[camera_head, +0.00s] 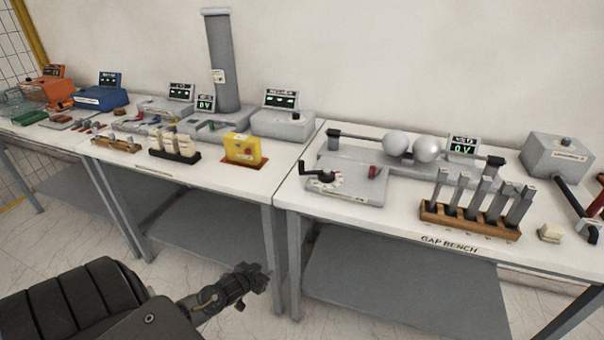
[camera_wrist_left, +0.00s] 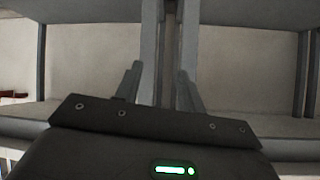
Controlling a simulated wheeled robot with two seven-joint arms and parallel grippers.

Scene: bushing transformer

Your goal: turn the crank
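The crank (camera_head: 318,173) is a small black handle on a round pale dial, fixed to a grey plate (camera_head: 362,190) at the left of the gap bench. A red knob (camera_head: 373,172) sits on the same plate. My left gripper (camera_head: 256,280) is low in front of the benches, below and left of the crank and well apart from it. In the left wrist view its two fingers (camera_wrist_left: 160,82) stand apart with nothing between them; bench legs and lower shelves show beyond. The crank does not show there. My right gripper is not in view.
The gap bench (camera_head: 450,244) carries two metal spheres (camera_head: 427,149), a wooden rack of grey bars (camera_head: 470,222) and a grey box (camera_head: 557,156). A second bench (camera_head: 215,185) at left holds a yellow box (camera_head: 243,149) and several instruments. Bench legs stand near my left gripper.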

